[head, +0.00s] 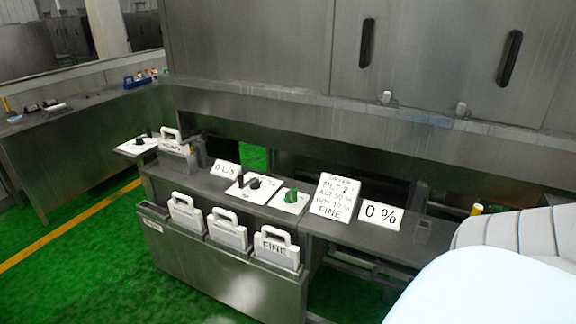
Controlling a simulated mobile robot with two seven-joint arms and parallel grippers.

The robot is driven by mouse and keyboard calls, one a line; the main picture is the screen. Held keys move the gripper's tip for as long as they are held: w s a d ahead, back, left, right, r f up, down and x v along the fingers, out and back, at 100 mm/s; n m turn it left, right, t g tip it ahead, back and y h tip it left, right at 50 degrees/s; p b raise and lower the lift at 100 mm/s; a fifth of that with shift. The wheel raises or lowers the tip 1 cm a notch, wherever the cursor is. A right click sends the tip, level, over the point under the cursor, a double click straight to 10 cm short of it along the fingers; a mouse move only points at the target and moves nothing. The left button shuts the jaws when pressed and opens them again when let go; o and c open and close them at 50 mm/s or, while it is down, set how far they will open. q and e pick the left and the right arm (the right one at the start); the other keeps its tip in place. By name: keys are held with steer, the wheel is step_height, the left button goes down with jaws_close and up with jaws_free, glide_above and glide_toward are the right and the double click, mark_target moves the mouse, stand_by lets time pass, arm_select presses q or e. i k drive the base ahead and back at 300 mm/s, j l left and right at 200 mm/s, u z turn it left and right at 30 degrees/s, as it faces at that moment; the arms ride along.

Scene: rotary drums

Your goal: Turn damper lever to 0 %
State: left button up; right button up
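A white sign reading "0 %" (381,215) stands on the right part of the metal console in the head view. To its right, a yellow-tipped handle (476,209) sticks up near the console's right end. It may be the damper lever, but I cannot tell for sure, and its lower part is unclear. Neither of my grippers shows in this view. A pale rounded shape, probably part of my own arm, covers the lower right corner.
A settings card (334,196), a green knob (291,196), a black knob (254,184) and a "0 L/s" sign (226,169) stand on the console. Several handled plates, one reading FINE (276,249), hang in front. Green floor is open at the left.

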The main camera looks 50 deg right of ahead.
mark_target(254, 182)
steer(key=z, duration=1.35)
steer(key=i+u, duration=0.1)
steer(key=i, duration=0.1)
